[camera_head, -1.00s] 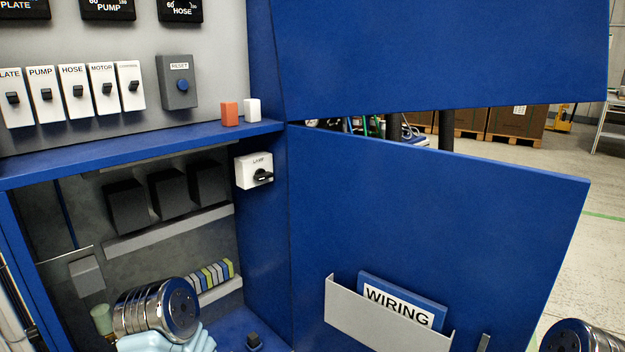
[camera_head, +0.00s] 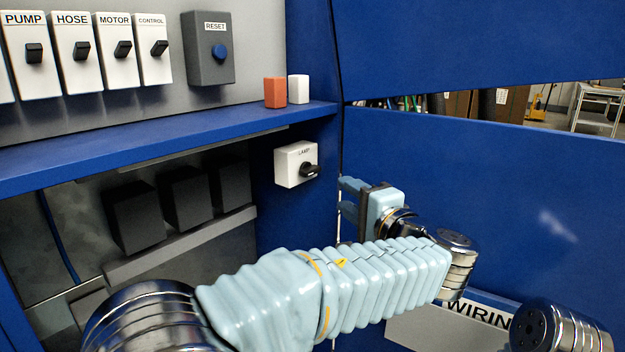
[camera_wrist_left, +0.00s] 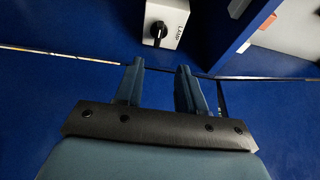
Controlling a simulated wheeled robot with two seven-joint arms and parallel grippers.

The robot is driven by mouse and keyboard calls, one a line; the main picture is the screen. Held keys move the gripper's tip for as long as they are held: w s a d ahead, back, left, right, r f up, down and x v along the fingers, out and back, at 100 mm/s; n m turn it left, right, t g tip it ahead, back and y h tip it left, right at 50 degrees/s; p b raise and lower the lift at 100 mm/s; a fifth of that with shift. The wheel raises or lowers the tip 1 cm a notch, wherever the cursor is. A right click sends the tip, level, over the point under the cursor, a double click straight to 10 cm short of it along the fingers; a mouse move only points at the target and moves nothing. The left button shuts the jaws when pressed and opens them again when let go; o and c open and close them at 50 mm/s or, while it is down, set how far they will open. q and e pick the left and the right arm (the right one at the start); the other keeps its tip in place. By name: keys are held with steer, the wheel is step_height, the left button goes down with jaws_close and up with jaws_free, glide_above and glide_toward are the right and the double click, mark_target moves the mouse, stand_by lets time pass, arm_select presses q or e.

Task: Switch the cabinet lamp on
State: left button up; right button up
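My right gripper is not in view.
The open blue door (camera_head: 480,190) stands behind and right of my left arm, with a WIRING pocket (camera_head: 430,330) low on it. The blue shelf (camera_head: 150,140) bears an orange block (camera_head: 275,92) and a white block (camera_head: 298,89). Black boxes (camera_head: 187,198) sit inside the cabinet.

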mark_target(313, 172)
arm_select(q)
steer(key=p+x, duration=0.1)
steer(key=x, duration=1.1)
steer(key=shift+w+a+f, duration=0.1)
steer(key=shift+w, duration=0.35)
jaws_close()
